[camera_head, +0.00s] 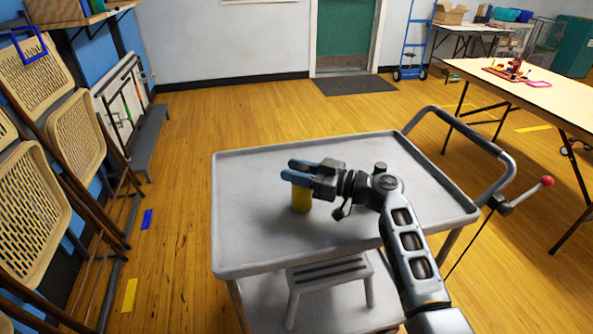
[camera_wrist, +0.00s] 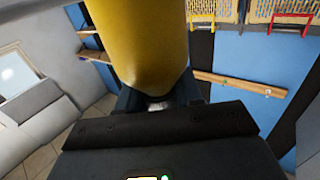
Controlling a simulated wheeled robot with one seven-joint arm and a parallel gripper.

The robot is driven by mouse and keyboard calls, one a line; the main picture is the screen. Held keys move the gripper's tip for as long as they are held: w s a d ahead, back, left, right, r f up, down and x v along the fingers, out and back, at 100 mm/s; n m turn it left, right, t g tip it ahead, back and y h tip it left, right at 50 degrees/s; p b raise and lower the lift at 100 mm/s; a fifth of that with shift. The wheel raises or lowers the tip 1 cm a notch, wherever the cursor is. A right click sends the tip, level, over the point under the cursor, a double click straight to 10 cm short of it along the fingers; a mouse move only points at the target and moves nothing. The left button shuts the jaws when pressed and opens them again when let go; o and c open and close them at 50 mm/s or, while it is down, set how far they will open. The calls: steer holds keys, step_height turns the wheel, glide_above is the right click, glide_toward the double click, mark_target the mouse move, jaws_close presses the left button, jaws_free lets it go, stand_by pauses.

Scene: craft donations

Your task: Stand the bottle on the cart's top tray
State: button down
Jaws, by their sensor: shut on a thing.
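The yellow bottle (camera_head: 301,198) is upright over the left-middle part of the cart's grey top tray (camera_head: 250,240). My gripper (camera_head: 299,172) is shut on the bottle near its upper end, reaching in from the right. The lower part of the bottle shows below the fingers; I cannot tell whether its base touches the tray. In the wrist view the yellow bottle (camera_wrist: 142,40) fills the upper middle, between the dark fingers (camera_wrist: 158,98). The fingers hide part of it.
The rest of the tray is bare. A step stool (camera_head: 330,272) stands on the cart's lower shelf. The cart's handle (camera_head: 470,135) rises at the right. Folding chairs (camera_head: 75,135) line the left wall, and a table (camera_head: 540,95) stands at the right. Open floor lies behind the cart.

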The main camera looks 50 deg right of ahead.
steer(key=shift+f, duration=0.15)
steer(key=c, duration=0.7)
jaws_free()
steer(key=shift+c, duration=0.2)
steer(key=shift+r, duration=0.2)
steer(key=b+v, duration=0.1)
steer(key=v, duration=0.6)
steer(key=shift+s, duration=0.25)
steer(key=shift+d, duration=0.1)
